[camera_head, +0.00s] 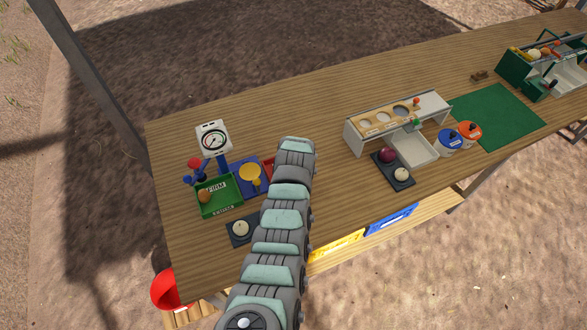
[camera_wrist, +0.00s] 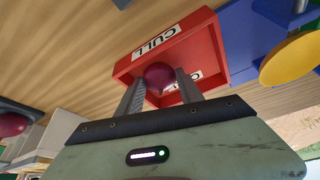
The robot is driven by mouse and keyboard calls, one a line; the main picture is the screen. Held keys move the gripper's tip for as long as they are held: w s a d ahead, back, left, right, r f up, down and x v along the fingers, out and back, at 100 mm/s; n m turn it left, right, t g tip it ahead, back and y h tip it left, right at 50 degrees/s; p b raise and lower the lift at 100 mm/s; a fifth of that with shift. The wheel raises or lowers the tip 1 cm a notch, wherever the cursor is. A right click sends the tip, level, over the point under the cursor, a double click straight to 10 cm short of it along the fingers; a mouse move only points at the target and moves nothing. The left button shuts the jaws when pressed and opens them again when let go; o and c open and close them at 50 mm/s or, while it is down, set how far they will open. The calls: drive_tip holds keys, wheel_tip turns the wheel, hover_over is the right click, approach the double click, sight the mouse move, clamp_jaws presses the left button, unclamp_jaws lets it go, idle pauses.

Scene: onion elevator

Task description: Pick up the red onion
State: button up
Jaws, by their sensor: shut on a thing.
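In the wrist view my gripper (camera_wrist: 160,84) is shut on a dark red onion (camera_wrist: 159,75), which sits between the fingertips. The onion and fingertips show in front of a red tray (camera_wrist: 207,42) labelled CULL; whether the onion touches the tray's floor cannot be told. In the head view my arm hides the gripper, the held onion and most of the red tray (camera_head: 267,168). A second red onion (camera_head: 387,155) sits on a dark plate by the grey-white bench unit; it also shows at the wrist view's left edge (camera_wrist: 12,124).
Left of my arm stand a green FIRM tray (camera_head: 220,211) holding a brown onion, a blue stand with a yellow dish (camera_head: 250,172) and a dial scale (camera_head: 213,138). A pale onion (camera_head: 240,228) lies on a dark plate nearby. The table's back middle is clear.

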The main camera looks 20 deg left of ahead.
drive_tip(key=shift+r, duration=0.15)
drive_tip(key=shift+w+r, duration=0.15)
drive_tip(key=shift+r, duration=0.45)
wheel_tip(320, 180, up, 19)
drive_tip(key=shift+f+b, duration=0.2)
drive_tip(key=shift+b, duration=0.1)
